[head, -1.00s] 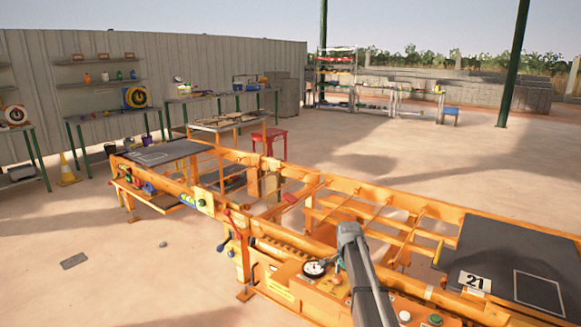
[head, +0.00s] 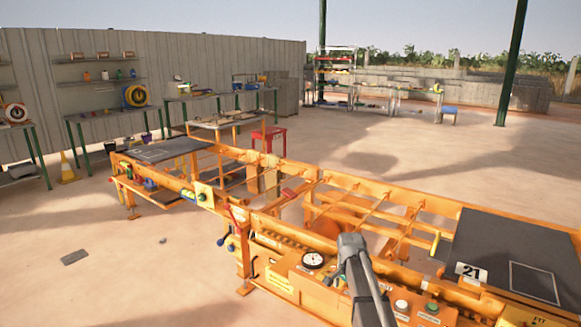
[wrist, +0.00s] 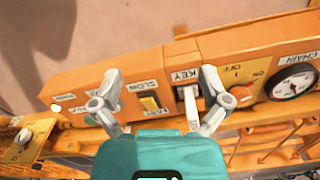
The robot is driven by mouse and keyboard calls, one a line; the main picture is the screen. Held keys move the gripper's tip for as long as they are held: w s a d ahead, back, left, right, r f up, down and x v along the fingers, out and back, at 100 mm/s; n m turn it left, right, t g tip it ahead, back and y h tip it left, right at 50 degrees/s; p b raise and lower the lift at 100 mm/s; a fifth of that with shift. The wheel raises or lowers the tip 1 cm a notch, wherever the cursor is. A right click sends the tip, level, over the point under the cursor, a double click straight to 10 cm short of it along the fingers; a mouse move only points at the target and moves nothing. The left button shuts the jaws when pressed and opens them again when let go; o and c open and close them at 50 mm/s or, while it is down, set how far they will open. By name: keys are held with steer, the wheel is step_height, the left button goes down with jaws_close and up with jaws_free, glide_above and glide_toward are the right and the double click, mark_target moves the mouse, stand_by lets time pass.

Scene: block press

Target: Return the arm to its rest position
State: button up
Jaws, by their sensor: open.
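My arm (head: 361,277) reaches over the orange press from the bottom of the head view, and it hides the gripper there. In the wrist view my gripper (wrist: 160,84) is open, its two grey fingers spread wide above an orange control panel (wrist: 175,62). A pale upright piece (wrist: 190,105) by the KEY label shows between the fingers, nearer the right one. I cannot tell whether either finger touches it.
A round gauge (head: 313,259) and a green button (head: 432,308) sit on the press's control panel near my arm. A dark plate (head: 520,250) marked 21 lies at the right. Open sandy floor (head: 110,225) lies left of the press.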

steer(key=s+a+f+n+b, duration=0.1)
steer(key=s+f+n+b, duration=0.35)
steer(key=s, duration=0.75)
steer(key=s+f+n+b, duration=0.3)
steer(key=s+f+n, duration=0.15)
steer(key=s, duration=0.65)
step_height(320, 180, up, 23)
steer(key=p, duration=2.2)
steer(key=shift+n, duration=0.4)
